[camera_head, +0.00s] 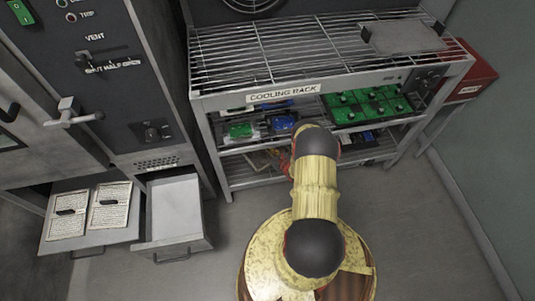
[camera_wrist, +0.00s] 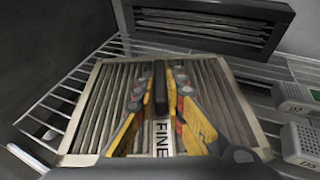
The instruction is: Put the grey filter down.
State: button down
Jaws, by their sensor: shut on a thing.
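The grey filter (camera_wrist: 100,100) fills the middle of the wrist view. It has grey slats, a pale frame, a dark upright handle and a label reading "FINE". My gripper (camera_wrist: 160,88) is shut on the handle, with a yellow finger on each side. The filter lies roughly level over a wire shelf (camera_wrist: 65,98); I cannot tell whether it touches the wires.
Grey boxes (camera_wrist: 302,143) stand close at the right of the filter. A slatted vent unit (camera_wrist: 205,30) is behind it. An open drawer (camera_head: 175,208) and a tray with two pale panels (camera_head: 65,212) jut out at left.

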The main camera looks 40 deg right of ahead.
jog(key=shift+w+d+f+b, duration=0.2)
jog(key=shift+d+f, duration=0.05)
jog(key=shift+f, duration=0.15)
jog(key=shift+w+d+f+b, duration=0.15)
jog(key=shift+w+d+f, duration=0.05)
jog(key=shift+f, duration=0.15)
notch_tip(320, 180, down, 3)
jog(key=shift+w+f+b, duration=0.1)
jog(key=shift+f+b, duration=0.05)
jog(key=shift+b, duration=0.65)
jog(key=shift+d, duration=0.1)
jog(key=c, duration=1.9)
grip_release()
jog(key=shift+o, duration=0.3)
